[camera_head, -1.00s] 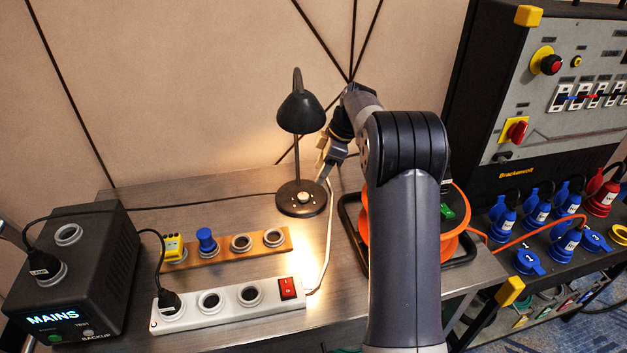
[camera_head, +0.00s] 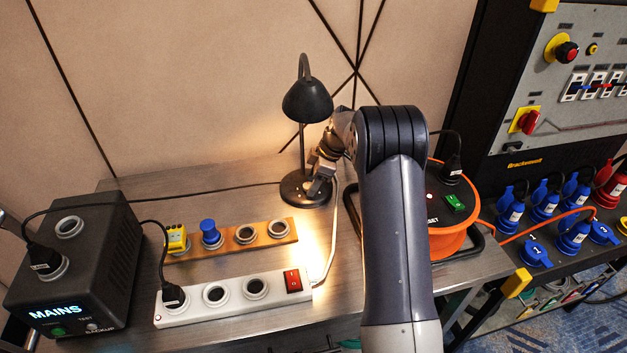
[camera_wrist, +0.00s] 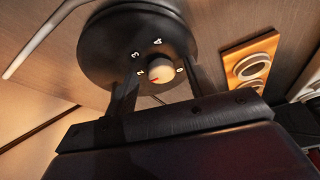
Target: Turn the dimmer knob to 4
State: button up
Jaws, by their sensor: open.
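The black desk lamp (camera_head: 307,100) stands on the bench with its round base (camera_head: 293,190) beneath it. The pale dimmer knob (camera_wrist: 160,69) sits on the base, with a red mark on its lower left side and digits around it, among them 3, 4 and 0. The mark lies near a digit that looks like 2. My gripper (camera_head: 318,192) is down at the lamp base. In the wrist view my open gripper (camera_wrist: 163,78) has one finger on each side of the knob, with gaps visible. The knob is hidden or too small to make out in the head view.
A white power strip (camera_head: 235,305) and a wooden socket board (camera_head: 272,235) lie in front of the lamp. A black MAINS box (camera_head: 100,250) stands at left. An orange cable reel (camera_head: 448,243) is right of my arm. A white cable runs beside the lamp base.

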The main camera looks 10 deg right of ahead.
jog(key=c, duration=1)
